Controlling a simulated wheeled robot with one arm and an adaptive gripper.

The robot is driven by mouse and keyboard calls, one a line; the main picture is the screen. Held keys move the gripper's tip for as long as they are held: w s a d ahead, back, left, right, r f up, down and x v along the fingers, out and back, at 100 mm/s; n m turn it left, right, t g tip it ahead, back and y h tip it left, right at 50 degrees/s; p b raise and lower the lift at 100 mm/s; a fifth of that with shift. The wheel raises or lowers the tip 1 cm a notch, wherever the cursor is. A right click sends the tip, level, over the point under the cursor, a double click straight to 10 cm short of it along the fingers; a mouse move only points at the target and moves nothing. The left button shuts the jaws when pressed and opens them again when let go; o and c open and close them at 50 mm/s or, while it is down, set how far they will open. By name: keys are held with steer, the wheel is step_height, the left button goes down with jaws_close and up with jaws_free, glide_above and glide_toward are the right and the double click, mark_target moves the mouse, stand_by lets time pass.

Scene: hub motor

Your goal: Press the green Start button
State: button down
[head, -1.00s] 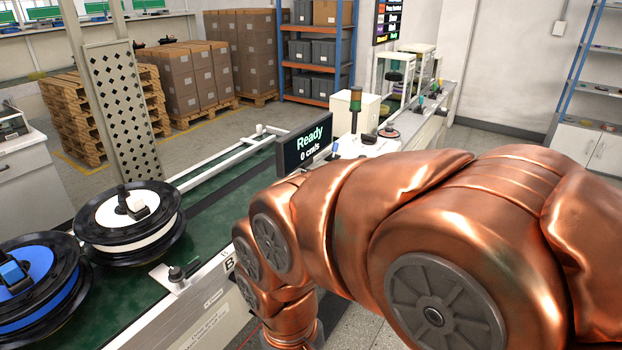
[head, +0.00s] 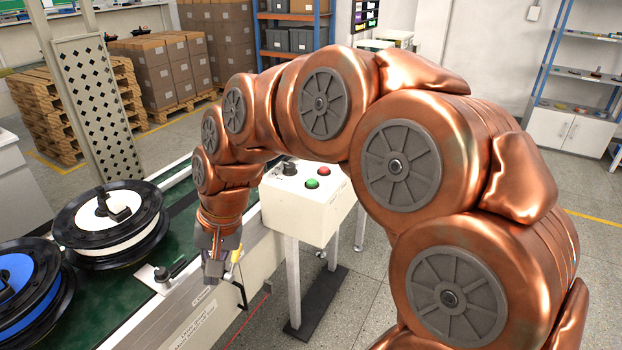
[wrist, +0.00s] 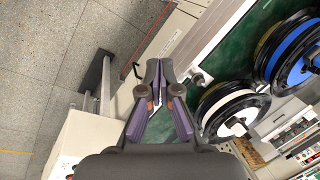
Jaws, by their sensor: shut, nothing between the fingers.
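The green Start button (head: 312,184) is on the sloped top of a white control box (head: 286,214), just in front of a red button (head: 324,170). A black knob (head: 289,167) is at the box's back left. My gripper (head: 213,275) points down at the conveyor's near edge, left of the box and apart from it. In the wrist view my gripper (wrist: 159,68) is shut with nothing between its fingertips. The control box (wrist: 92,138) shows there at lower left; the green button cannot be made out in that view.
A conveyor (head: 183,219) carries a white-hubbed reel (head: 110,222) and a blue-hubbed reel (head: 25,285). A knob on a bracket (head: 165,274) and a yellow-topped part (head: 236,255) are near my gripper. Floor right of the box's post is clear.

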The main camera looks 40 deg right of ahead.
steer(key=w+d+r+m+t+y, duration=0.1)
steer(key=w+d+r+m+t, duration=0.25)
steer(key=w+d+m, duration=0.6)
steer(key=m+t+h+p, duration=0.3)
steer(key=m+t+h, duration=0.1)
steer(key=m, duration=0.8)
glide_above(313, 181)
steer(key=f, duration=0.2)
steer(key=shift+s+r+n, duration=0.1)
steer(key=shift+r+n, duration=0.05)
steer(key=shift+n, duration=0.1)
steer(key=shift+a+f+b, duration=0.1)
steer(key=shift+f+b, duration=1.95)
steer(key=shift+f, duration=2.35)
steer(key=shift+f, duration=0.1)
